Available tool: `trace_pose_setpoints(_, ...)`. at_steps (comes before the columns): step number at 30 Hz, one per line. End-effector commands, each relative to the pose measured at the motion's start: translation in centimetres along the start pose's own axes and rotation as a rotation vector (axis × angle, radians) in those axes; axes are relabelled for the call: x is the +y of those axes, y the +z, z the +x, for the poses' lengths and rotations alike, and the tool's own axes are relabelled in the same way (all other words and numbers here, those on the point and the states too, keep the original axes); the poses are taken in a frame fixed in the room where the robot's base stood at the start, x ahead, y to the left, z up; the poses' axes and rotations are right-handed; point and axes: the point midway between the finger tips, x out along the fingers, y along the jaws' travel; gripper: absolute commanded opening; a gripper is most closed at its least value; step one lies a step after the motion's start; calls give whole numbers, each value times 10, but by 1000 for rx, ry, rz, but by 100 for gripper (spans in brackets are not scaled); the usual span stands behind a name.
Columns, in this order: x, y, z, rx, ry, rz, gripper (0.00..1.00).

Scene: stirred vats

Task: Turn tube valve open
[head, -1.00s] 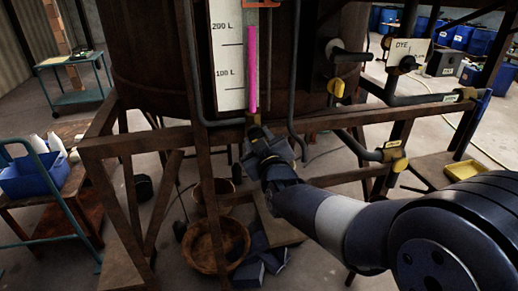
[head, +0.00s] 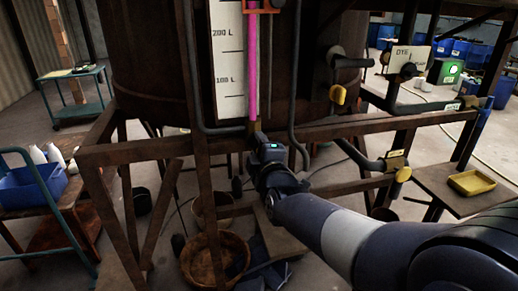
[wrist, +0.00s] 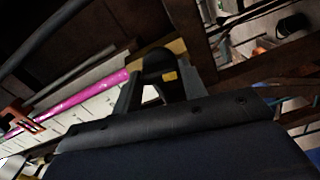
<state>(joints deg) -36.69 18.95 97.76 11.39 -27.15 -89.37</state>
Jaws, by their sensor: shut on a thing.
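The tube valve sits at the foot of the clear level tube, just under the vat. Its black handle (wrist: 158,66) and brass body (wrist: 177,48) show in the wrist view. My gripper (head: 258,142) is shut on the handle, with one finger on each side of it. In the head view the gripper hides most of the valve. Magenta liquid (head: 252,70) fills the tube past the orange marker (head: 262,10), beside the white litre scale (head: 229,100). The liquid column also shows in the wrist view (wrist: 95,92).
A brown wooden frame (head: 150,150) carries the vat (head: 155,60). Grey pipes with a yellow-handled valve (head: 338,94) are at right, near the DYE sign (head: 407,52). A wicker basket (head: 200,265) stands below. A yellow tray (head: 472,182) is on a side table.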

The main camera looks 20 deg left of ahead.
Motion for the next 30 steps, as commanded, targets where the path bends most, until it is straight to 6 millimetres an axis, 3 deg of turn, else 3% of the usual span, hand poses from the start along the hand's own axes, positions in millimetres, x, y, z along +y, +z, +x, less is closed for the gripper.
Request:
trace_pose_setpoints(12,0,0,0,0,1,-182,17)
trace_pose_setpoints(28,0,0,0,1,1,-206,17)
trace_pose_setpoints(29,0,0,0,1,1,-206,41)
trace_pose_setpoints(30,0,0,0,1,1,-206,44)
